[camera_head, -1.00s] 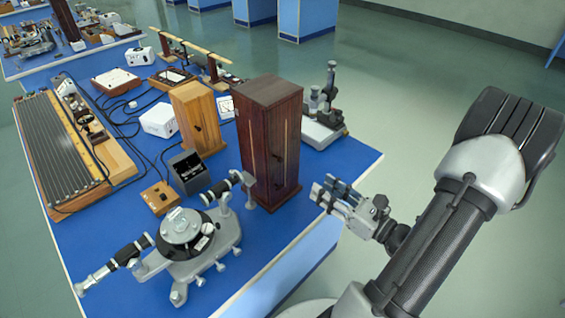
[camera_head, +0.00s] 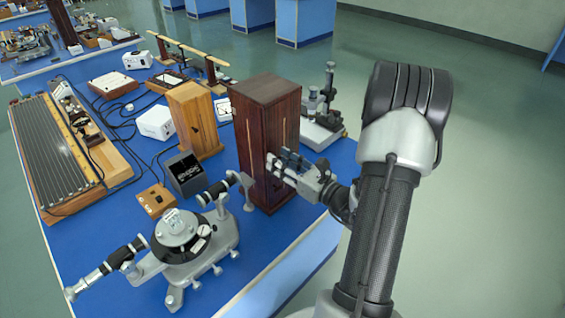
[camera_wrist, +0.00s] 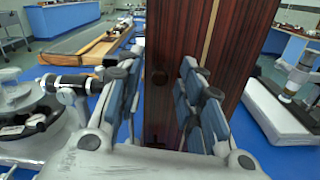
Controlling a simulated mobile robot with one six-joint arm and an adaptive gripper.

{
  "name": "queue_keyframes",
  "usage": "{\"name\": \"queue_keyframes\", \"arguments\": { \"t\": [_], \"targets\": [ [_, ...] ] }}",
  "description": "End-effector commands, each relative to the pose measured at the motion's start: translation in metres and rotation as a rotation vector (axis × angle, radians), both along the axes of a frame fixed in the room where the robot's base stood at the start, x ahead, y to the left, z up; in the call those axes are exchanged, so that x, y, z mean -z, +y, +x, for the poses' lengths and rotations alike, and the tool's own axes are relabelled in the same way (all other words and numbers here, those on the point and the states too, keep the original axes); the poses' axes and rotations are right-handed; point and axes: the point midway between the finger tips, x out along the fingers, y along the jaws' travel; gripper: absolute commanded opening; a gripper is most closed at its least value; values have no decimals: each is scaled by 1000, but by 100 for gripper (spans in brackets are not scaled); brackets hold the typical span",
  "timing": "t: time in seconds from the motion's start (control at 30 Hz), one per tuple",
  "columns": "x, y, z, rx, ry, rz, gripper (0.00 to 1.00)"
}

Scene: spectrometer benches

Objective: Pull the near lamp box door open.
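The near lamp box (camera_head: 265,110) is a tall dark red-brown wooden cabinet near the right edge of the blue bench. Its front with a pale vertical strip faces my arm, and the door looks closed.
A spectrometer (camera_head: 186,240) stands left of the box, its telescope end close to the box's lower left. A lighter wooden box (camera_head: 196,120) is behind it. A grey-based instrument (camera_head: 320,132) stands behind right. The floor right of the bench is clear.

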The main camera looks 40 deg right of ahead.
Motion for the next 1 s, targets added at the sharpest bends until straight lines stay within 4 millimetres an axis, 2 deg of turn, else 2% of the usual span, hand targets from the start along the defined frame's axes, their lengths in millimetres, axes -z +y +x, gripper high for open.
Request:
{"name": "queue_keyframes", "arguments": {
  "t": [0.17, 0.67, 1.0],
  "targets": [
    [0, 0, 0, 0, 0, 0, 34],
    [0, 0, -1, 0, 0, 0, 0],
    [0, 0, -1, 0, 1, 0, 0]
  ]
}}
